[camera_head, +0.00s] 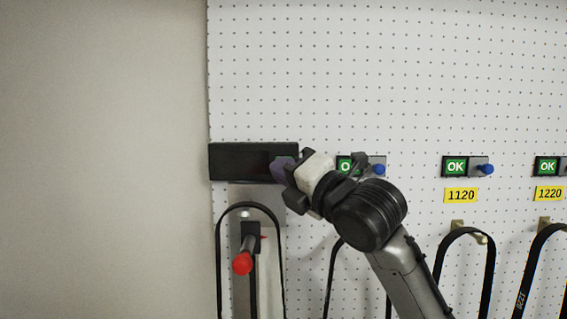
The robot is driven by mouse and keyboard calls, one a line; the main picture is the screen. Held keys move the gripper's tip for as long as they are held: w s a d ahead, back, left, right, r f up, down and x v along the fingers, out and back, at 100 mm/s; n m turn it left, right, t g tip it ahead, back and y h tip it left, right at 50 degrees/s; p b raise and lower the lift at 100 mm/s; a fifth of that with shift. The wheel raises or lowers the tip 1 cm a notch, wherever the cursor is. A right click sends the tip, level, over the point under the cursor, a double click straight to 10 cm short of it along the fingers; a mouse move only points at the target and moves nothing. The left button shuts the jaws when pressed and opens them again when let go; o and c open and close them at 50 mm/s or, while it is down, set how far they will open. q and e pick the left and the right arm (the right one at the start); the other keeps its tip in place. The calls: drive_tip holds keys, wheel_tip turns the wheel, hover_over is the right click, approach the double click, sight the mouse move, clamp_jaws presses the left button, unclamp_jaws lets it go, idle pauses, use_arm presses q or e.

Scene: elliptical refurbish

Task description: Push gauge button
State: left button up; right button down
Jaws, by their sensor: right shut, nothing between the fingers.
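The gauge (240,162) is a long dark box with a blank screen on the pegboard, at the left edge of the board. My right gripper (287,174) is shut and empty in front of the gauge's right end. A dark purplish part shows at the fingertips; I cannot tell whether it is the fingers or a button. No gauge button shows clearly, and I cannot tell whether the fingers touch the box. My left gripper is not in view.
Below the gauge, a black belt (281,260) hangs around a bracket with a red-tipped handle (243,263). To the right are OK signs (456,167) with blue knobs (487,169), yellow labels (461,195) and hanging belts (491,275). A plain wall (100,160) fills the left.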

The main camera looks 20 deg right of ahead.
drive_tip(key=shift+w, duration=0.15)
idle(0.4)
idle(0.4)
drive_tip(key=shift+s+a, duration=0.15)
drive_tip(key=shift+s, duration=0.45)
drive_tip(key=shift+s, duration=0.1)
drive_tip(key=s, duration=0.1)
drive_tip(key=s+a, duration=0.1)
drive_tip(key=s, duration=0.1)
drive_tip(key=s+a, duration=0.1)
drive_tip(key=s, duration=0.1)
drive_tip(key=shift+s+a+b, duration=0.15)
drive_tip(key=shift+b, duration=0.2)
idle(1.2)
